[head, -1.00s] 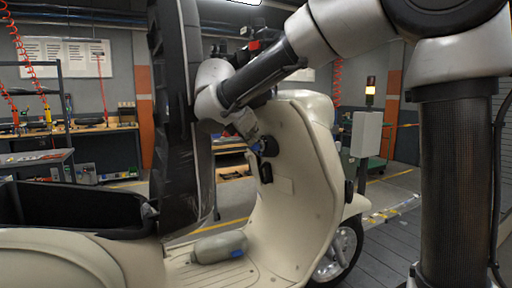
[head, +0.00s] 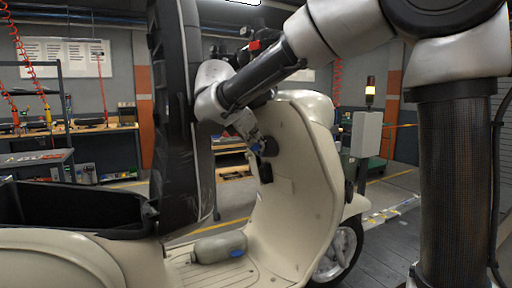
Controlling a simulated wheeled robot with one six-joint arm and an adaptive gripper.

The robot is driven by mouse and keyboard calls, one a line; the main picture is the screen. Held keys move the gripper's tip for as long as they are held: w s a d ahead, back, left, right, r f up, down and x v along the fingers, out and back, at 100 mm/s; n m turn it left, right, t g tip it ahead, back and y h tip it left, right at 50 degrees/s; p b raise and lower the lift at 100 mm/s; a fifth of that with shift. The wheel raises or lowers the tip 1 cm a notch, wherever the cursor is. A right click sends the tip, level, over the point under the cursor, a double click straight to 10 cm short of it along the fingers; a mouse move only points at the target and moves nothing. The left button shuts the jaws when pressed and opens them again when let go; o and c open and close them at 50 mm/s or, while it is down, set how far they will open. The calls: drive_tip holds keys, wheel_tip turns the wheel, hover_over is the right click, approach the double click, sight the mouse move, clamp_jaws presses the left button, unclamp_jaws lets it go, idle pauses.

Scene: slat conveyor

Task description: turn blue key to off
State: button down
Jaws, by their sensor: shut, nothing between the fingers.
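The cream scooter (head: 305,190) stands with its leg shield in front of me, and a dark round lock (head: 271,147) sits on the shield's inner face. My gripper (head: 258,147) is at this lock, with its fingers shut and close to the lock's left side. The blue key is largely hidden by the fingers, so its angle cannot be told. Whether the fingertips touch the key cannot be told either.
A dark fitting (head: 266,173) sits just below the lock. A grey-green bottle with a blue cap (head: 220,247) lies on the footboard. The raised black seat (head: 180,130) stands close left of my gripper. A grey post with a signal lamp (head: 370,92) is behind at right.

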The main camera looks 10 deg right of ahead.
drive_tip(key=shift+a+f, duration=0.1)
drive_tip(key=shift+f, duration=0.8)
idle(1.0)
drive_tip(key=r+v, duration=0.1)
drive_tip(key=v, duration=0.7)
drive_tip(key=shift+r, duration=0.25)
idle(0.6)
idle(0.4)
